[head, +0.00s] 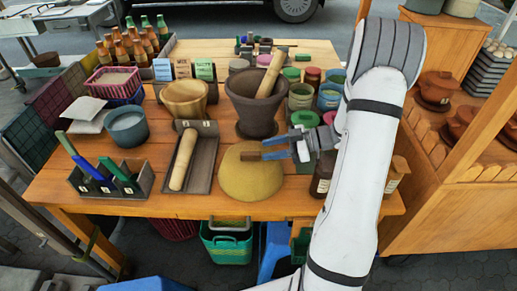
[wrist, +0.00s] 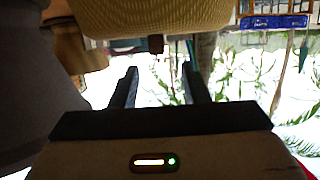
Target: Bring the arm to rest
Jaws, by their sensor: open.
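My gripper (head: 272,148) is above the yellow woven dome lid (head: 250,182) on the wooden table. Its two fingers are apart, with nothing between them. In the wrist view the open fingers (wrist: 160,85) point toward the lid's small brown knob (wrist: 156,43), with a gap between. The woven lid (wrist: 155,18) fills the top of that view, upside down. My white arm reaches in from the lower right and hides part of the table's right side.
The dark clay mortar (head: 255,110) with a wooden pestle (head: 270,76) stands just behind the lid. A tray with a rolling pin (head: 183,160) lies to the left. Jars (head: 301,97) crowd the table by my arm. A shelf of clay pots (head: 437,88) stands right.

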